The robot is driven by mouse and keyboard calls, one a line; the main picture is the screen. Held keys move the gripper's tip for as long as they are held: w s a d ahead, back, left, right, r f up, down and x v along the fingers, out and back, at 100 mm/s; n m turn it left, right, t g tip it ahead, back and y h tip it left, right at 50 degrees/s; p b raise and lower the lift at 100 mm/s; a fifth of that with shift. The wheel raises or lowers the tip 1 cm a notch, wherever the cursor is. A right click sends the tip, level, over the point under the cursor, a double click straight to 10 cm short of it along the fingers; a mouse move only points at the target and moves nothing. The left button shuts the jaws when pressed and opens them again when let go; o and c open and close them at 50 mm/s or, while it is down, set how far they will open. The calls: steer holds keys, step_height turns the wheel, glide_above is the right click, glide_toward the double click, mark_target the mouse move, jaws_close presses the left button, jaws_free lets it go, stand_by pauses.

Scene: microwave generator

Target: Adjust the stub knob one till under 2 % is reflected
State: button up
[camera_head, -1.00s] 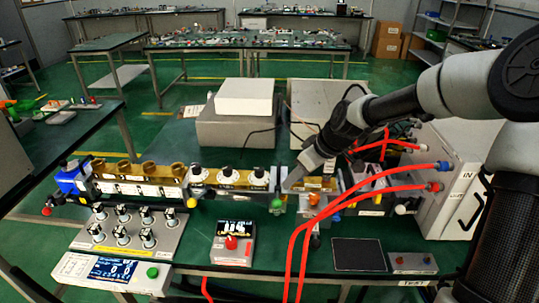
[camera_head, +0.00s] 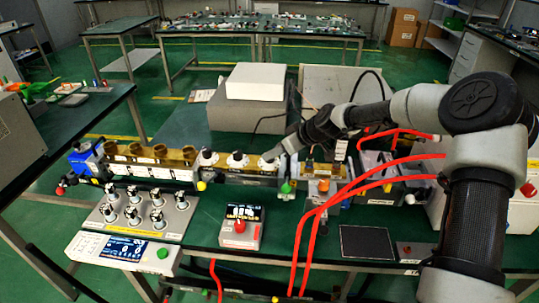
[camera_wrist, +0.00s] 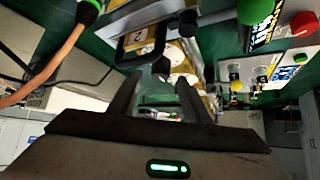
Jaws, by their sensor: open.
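Three stub knobs stand in a row on the brass waveguide section (camera_head: 252,170): a left one (camera_head: 207,157), a middle one (camera_head: 237,159) and a right one (camera_head: 267,164). I cannot read which is number one. My gripper (camera_head: 274,156) is beside or just above the right knob, with its tips partly hidden in the head view. In the wrist view my gripper (camera_wrist: 158,90) is open, and nothing shows held between its fingers. Dark knob ends and pale dials lie beyond the fingers. A small display box (camera_head: 241,222) with a red knob stands in front; its reading is not legible.
Red hoses (camera_head: 320,215) arch across the right side. A dark square pad (camera_head: 365,242) lies at front right. White and grey boxes (camera_head: 255,82) stand behind the waveguide.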

steer(key=shift+x, duration=2.05)
steer(key=c, duration=1)
steer(key=shift+c, duration=0.2)
